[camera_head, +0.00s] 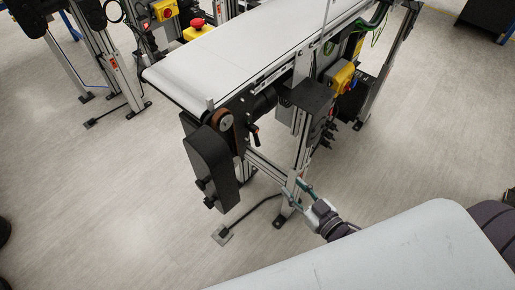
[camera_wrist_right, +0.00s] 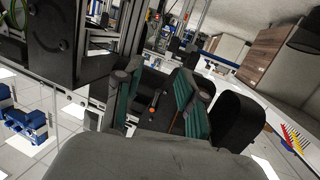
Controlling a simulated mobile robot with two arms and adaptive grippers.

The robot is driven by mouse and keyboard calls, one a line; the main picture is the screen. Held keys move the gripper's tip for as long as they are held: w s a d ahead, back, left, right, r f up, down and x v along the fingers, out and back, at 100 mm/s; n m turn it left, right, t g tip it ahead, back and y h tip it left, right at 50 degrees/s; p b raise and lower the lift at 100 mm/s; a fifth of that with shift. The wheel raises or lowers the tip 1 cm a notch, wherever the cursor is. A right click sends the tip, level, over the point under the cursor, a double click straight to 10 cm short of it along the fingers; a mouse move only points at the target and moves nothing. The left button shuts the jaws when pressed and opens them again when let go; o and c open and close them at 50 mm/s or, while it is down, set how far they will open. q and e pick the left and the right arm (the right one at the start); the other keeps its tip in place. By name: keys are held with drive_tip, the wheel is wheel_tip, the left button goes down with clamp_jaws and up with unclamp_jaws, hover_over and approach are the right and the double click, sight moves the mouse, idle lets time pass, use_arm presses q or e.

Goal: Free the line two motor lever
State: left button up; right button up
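The conveyor (camera_head: 232,52) stands with its near end at the upper middle of the head view. A small black lever (camera_head: 254,136) with an orange spot sticks out beside the round drive pulley (camera_head: 225,122), above the black motor housing (camera_head: 211,165). My right gripper (camera_head: 298,190) is below and right of the lever, apart from it, near the conveyor's leg. In the right wrist view its teal-padded fingers (camera_wrist_right: 157,95) are spread. A dark lever with an orange part (camera_wrist_right: 154,103) shows between them, seemingly farther off. My left gripper is not in view.
A yellow switch box (camera_head: 342,74) is on the conveyor's side. A second line with a red emergency stop button (camera_head: 197,23) stands at the upper left. The conveyor's metal leg (camera_head: 300,145) is close to my right gripper. The floor at left is clear.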

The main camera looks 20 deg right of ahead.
drive_tip(key=n+t+y, duration=0.1)
drive_tip(key=t+y, duration=0.1)
approach(259, 145)
drive_tip(key=s, duration=0.3)
drive_tip(key=x, duration=0.9)
drive_tip(key=d+p+x, duration=0.1)
drive_tip(key=x, duration=0.3)
drive_tip(key=shift+w+a, duration=0.1)
drive_tip(key=shift+w, duration=0.4)
clamp_jaws()
